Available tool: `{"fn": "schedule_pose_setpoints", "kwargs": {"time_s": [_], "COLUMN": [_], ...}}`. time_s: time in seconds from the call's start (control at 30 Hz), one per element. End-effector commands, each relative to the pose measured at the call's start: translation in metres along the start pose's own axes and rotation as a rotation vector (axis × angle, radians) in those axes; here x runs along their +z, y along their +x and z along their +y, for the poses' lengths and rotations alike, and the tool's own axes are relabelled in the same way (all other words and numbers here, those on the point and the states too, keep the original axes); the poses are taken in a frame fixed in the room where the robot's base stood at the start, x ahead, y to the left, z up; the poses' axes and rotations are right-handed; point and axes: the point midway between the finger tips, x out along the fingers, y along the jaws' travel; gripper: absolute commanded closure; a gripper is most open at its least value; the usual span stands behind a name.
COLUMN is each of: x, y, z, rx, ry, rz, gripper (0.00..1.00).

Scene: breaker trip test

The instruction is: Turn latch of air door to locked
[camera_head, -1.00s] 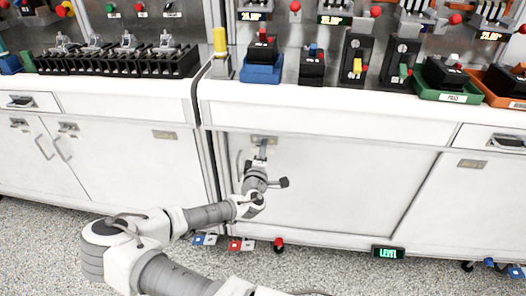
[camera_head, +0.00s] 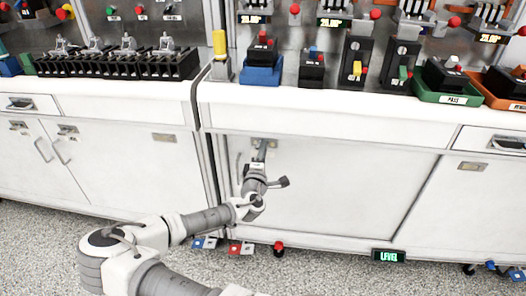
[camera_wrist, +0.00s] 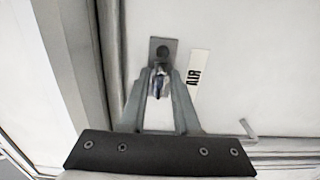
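The air door (camera_head: 340,190) is the white panel under the counter, and it looks closed. Its latch (camera_wrist: 162,52) shows in the wrist view as a dark plate with a round pivot and a part hanging below it, beside a white AIR label (camera_wrist: 194,68). In the head view the latch plate (camera_head: 258,143) is at the door's upper left, partly covered by my gripper (camera_head: 260,152). In the wrist view my gripper (camera_wrist: 160,78) has its fingers apart, with the tips either side of the latch's lower part. Contact cannot be told. The lower part is largely hidden.
The counter edge (camera_head: 330,112) runs just above the door. Breakers and trays stand on it, including a green tray (camera_head: 440,97).

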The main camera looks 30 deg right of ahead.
Motion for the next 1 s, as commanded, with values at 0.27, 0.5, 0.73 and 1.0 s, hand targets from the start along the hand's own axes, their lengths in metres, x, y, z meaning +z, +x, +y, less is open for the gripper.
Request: {"fn": "schedule_pose_setpoints", "kwargs": {"time_s": [0.27,0.5,0.73,1.0], "x": [0.0,-0.001,-0.001,-0.001], "y": [0.0,-0.012,-0.06,-0.119], "z": [0.0,0.001,0.002,0.001], "rx": [0.0,-0.001,-0.002,-0.002], "ry": [0.001,0.002,-0.001,-0.001], "rz": [-0.001,0.001,0.002,0.003], "gripper": [0.54,0.54,0.54,0.54]}}
